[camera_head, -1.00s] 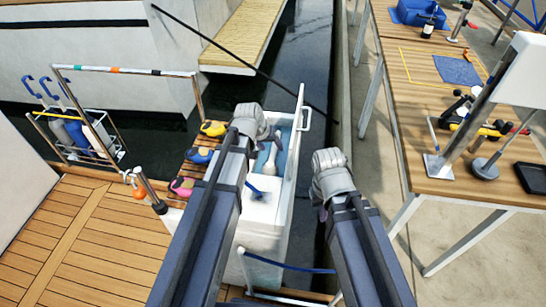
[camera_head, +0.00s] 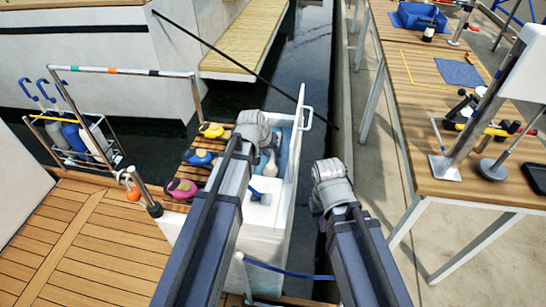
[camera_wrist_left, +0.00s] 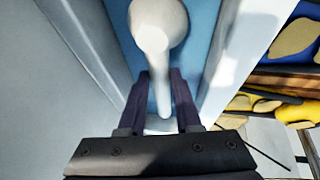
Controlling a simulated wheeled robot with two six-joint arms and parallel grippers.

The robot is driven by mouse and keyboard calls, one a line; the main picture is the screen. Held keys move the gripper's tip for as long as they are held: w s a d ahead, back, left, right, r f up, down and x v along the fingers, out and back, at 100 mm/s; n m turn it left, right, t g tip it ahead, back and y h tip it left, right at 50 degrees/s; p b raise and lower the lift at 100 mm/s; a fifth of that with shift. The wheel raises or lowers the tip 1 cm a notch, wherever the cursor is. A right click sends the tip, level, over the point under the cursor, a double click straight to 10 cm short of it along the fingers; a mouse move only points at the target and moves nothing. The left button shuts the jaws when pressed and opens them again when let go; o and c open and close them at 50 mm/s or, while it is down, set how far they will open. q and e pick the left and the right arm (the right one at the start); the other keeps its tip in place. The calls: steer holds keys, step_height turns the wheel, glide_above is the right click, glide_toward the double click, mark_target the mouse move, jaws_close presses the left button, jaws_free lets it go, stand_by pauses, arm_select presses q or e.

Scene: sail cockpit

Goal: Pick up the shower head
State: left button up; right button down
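The locker's raised lid (camera_head: 297,150) stands close on the right. Yellow, blue and pink items (camera_head: 200,158) sit on a slatted wooden rack to the left. A wooden table (camera_head: 430,125) with tools is at the right.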

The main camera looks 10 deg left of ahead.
mark_target(272, 155)
arm_select(q)
jaws_close()
steer(key=shift+r, duration=0.1)
stand_by(0.5)
step_height(272, 155, up, 10)
steer(key=p, duration=1)
